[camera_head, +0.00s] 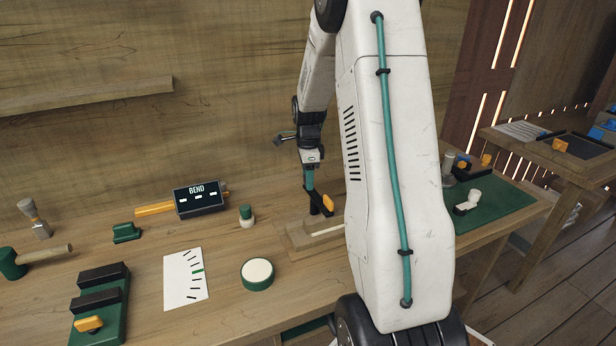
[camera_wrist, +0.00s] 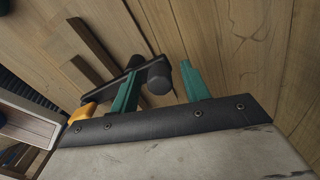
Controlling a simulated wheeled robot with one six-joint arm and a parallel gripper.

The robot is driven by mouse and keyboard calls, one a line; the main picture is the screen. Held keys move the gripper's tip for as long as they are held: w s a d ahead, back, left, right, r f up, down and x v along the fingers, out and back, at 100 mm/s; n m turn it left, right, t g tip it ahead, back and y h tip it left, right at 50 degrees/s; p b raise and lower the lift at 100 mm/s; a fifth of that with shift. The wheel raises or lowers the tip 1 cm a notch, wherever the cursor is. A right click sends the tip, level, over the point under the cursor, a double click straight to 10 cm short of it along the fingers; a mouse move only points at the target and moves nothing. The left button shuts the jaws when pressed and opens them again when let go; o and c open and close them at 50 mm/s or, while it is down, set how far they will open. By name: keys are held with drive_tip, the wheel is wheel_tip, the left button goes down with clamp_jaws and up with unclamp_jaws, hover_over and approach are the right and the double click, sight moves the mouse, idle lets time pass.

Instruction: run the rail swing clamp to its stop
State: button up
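The clamp shows in the head view as a black bar (camera_head: 316,199) with a yellow end (camera_head: 328,203), standing over a wooden block (camera_head: 296,235) with a pale strip. My gripper (camera_head: 310,188) points down at the bar, partly hiding it. In the wrist view the two green fingers of my gripper (camera_wrist: 158,88) stand apart, with a dark round post (camera_wrist: 158,76) of the clamp between them. Gaps seem to show beside the post. The black bar (camera_wrist: 103,102) runs left behind one finger, toward the yellow end (camera_wrist: 82,112). The bar's far side is hidden by my arm.
A white dial card (camera_head: 186,278), a round green-rimmed pad (camera_head: 257,273) and a small green knob (camera_head: 246,215) lie left of the block. A BEND display (camera_head: 199,198) stands behind. A green mat (camera_head: 495,212) is at right.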

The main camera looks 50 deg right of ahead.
drive_tip(key=shift+r, duration=0.1)
wheel_tip(320, 180, up, 8)
drive_tip(key=shift+f, duration=0.2)
idle(0.7)
